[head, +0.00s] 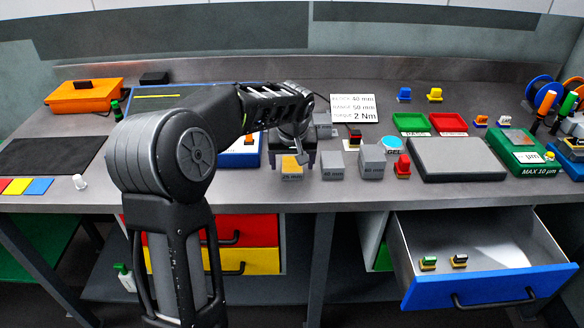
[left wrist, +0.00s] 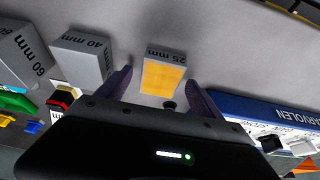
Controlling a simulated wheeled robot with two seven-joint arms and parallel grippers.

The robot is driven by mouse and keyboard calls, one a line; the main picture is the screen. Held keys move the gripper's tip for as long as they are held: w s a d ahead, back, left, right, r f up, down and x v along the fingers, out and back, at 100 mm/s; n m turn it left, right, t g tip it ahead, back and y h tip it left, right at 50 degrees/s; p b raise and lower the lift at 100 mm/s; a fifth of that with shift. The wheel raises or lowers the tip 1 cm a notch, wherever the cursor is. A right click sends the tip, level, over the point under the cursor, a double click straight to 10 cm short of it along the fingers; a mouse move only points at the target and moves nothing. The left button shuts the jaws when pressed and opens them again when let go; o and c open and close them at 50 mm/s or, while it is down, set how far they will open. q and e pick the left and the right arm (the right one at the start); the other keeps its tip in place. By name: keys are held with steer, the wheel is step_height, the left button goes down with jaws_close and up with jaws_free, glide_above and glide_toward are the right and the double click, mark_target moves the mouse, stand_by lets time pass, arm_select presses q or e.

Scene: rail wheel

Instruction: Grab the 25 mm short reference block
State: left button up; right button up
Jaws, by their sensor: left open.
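The 25 mm block (head: 291,176) is a short grey block with a yellow-orange top, standing on the grey table in front of my left gripper (head: 291,162). In the left wrist view the 25 mm block (left wrist: 163,74) sits between the two dark fingers of the left gripper (left wrist: 160,92), with a gap on each side. The left gripper is open and holds nothing. My right gripper does not show in either view.
The 40 mm block (head: 332,170) and 60 mm block (head: 371,163) stand in a row to the right. A blue-edged CARVOLEN box (left wrist: 255,110) lies close beside the left gripper. An open drawer (head: 470,255) with a blue front juts out at lower right.

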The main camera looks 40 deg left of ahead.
arm_select(q)
jaws_close()
stand_by(0.8)
steer(key=shift+r, duration=0.1)
